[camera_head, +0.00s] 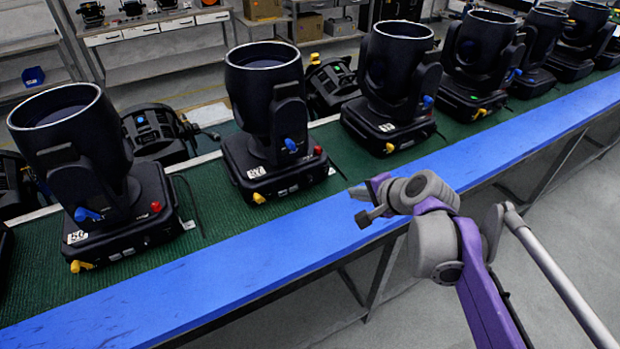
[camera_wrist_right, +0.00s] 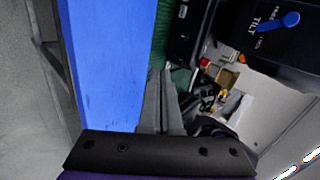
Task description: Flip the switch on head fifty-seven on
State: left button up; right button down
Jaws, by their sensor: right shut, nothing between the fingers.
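Head fifty-seven (camera_head: 264,105) is a black moving light with a "57" label on its base, upright on the green bench top. A red switch (camera_head: 318,150) sits at its base's right corner, a blue lever (camera_head: 290,145) on its yoke and a yellow lever (camera_head: 258,198) at its base's front. My right gripper (camera_head: 355,192) is shut and empty, over the bench's front edge, right of and apart from the head. In the wrist view its fingers (camera_wrist_right: 160,74) point towards a black base with a red switch (camera_wrist_right: 204,62); a blue "TILT" lever (camera_wrist_right: 291,20) shows above right. My left gripper is out of view.
Head fifty-six (camera_head: 84,150) stands to the left, another head (camera_head: 398,80) to the right, with several more beyond. A blue edge strip (camera_head: 230,275) runs along the bench front. Black fixtures (camera_head: 158,132) and cables lie behind. The bench front near my gripper is clear.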

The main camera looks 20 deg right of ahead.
jog(key=shift+w+d+r+m+t, duration=0.3)
jog(key=shift+w+d+r+m, duration=0.2)
jog(key=shift+w+d, duration=0.1)
jog(key=shift+f, duration=0.15)
send_near(324, 173)
jog(key=f, duration=0.4)
jog(key=shift+w+f+b, duration=0.1)
jog(key=shift+w+b, duration=0.25)
jog(key=shift+w, duration=0.05)
jog(key=shift+w+a+r, duration=0.1)
jog(key=shift+w+r, duration=0.05)
jog(key=shift+w, duration=0.45)
jog(key=shift+w+a+r, duration=0.1)
jog(key=shift+w+r, duration=0.1)
jog(key=shift+w, duration=0.4)
jog(key=shift+w+p, duration=0.35)
jog(key=shift+w, duration=0.4)
jog(key=shift+s, duration=0.1)
